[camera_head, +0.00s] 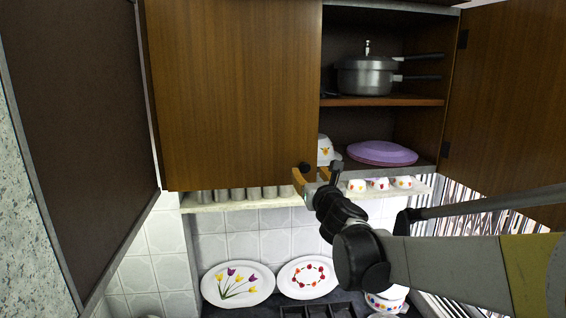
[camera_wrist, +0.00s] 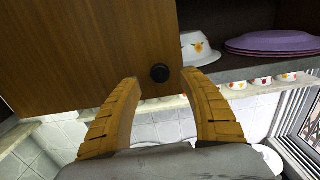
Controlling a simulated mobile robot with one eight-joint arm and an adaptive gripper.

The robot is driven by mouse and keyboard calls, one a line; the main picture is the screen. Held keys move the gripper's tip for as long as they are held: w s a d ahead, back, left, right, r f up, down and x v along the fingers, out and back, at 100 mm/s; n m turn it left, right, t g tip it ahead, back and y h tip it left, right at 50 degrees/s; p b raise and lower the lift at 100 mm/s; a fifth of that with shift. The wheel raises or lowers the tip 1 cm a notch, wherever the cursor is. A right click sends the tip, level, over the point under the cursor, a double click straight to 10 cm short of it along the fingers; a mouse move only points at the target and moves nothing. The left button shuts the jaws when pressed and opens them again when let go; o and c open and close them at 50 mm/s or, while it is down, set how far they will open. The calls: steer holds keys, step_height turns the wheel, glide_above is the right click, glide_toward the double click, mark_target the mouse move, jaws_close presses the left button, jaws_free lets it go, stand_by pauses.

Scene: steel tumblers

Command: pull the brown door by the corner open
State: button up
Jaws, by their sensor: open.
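A brown wooden cabinet door (camera_head: 232,95) is closed in the middle of the head view and fills the upper left of the wrist view (camera_wrist: 85,45). A round black knob (camera_head: 305,167) sits near its lower right corner; it shows in the wrist view (camera_wrist: 160,73). My gripper (camera_head: 318,176) is at that corner, below the cabinet's edge. In the wrist view its two yellow fingers (camera_wrist: 160,80) are spread, with the knob between or just beyond their tips. I see no contact with the knob.
A dark door (camera_head: 75,120) stands open at left; another brown door (camera_head: 510,90) stands open at right. The open compartment holds a pressure cooker (camera_head: 366,77), purple plates (camera_head: 382,152) and a white bowl (camera_head: 325,150). Steel tumblers (camera_head: 237,194) and cups line the shelf below.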

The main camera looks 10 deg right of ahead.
mark_target(306, 168)
steer(key=w+p, duration=0.1)
steer(key=w, duration=0.5)
jaws_close()
